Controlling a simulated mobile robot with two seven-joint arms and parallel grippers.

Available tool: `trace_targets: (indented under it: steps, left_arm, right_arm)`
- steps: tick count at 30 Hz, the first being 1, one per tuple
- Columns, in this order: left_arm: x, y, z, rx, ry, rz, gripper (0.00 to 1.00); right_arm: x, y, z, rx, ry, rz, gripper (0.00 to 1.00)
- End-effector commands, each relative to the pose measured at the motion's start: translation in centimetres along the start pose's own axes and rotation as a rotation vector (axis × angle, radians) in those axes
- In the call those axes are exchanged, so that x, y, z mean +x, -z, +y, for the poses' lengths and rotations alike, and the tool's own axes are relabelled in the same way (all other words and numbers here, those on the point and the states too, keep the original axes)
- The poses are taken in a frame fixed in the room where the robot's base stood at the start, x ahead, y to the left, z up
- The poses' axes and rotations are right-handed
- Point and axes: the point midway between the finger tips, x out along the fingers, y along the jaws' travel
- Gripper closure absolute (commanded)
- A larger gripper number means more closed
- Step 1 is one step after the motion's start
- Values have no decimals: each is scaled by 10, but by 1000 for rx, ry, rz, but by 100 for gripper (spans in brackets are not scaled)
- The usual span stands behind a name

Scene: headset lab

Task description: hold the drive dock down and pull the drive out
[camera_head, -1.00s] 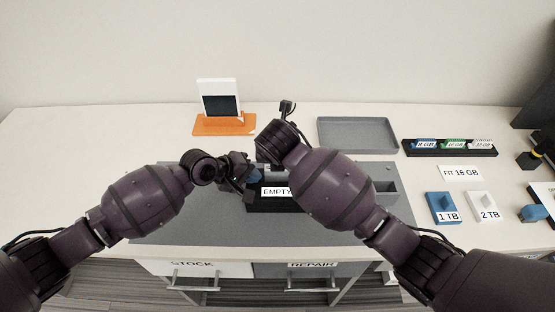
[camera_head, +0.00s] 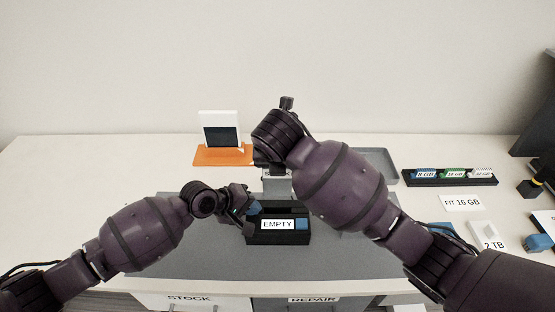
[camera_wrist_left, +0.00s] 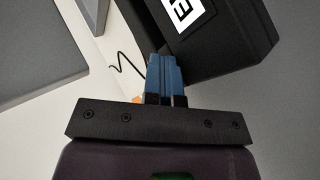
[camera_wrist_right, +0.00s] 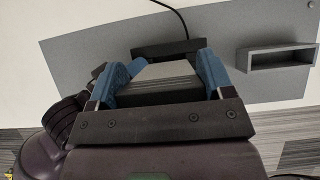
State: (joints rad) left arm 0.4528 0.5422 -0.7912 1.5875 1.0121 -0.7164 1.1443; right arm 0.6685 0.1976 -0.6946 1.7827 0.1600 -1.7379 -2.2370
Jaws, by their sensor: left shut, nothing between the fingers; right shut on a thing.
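The drive dock (camera_head: 262,239) is a black box with an "EMPTY" label and a blue square on its front. It stands on the grey mat. My left gripper (camera_head: 254,208) is shut and empty at the dock's left end, close against it. Its blue fingers (camera_wrist_left: 165,78) show beside the dock (camera_wrist_left: 225,45) in the left wrist view. My right gripper (camera_wrist_right: 160,78) is shut on the grey drive (camera_wrist_right: 158,84), one blue finger on each side. In the head view the drive (camera_head: 277,186) is upright above the dock. I cannot tell whether its lower end is clear of the dock.
An orange stand (camera_head: 222,156) holding a white-framed device is behind left. A grey tray (camera_head: 380,165) lies behind my right arm. A black rack (camera_head: 450,178) of labelled modules is at right. The mat (camera_head: 200,255) is bare in front of the dock.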

Motion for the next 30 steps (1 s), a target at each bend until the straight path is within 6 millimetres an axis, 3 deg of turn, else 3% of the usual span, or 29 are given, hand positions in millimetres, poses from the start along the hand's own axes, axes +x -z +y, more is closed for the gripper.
trace_targets:
  steps: [13,30]
  left_arm:
    - [-1,0,1,0,2,0,100]
    - [-17,0,19,0,0,0,100]
  right_arm:
    - [-2,-1,0,0,0,-1,51]
    - [-25,-16,0,0,0,-8,51]
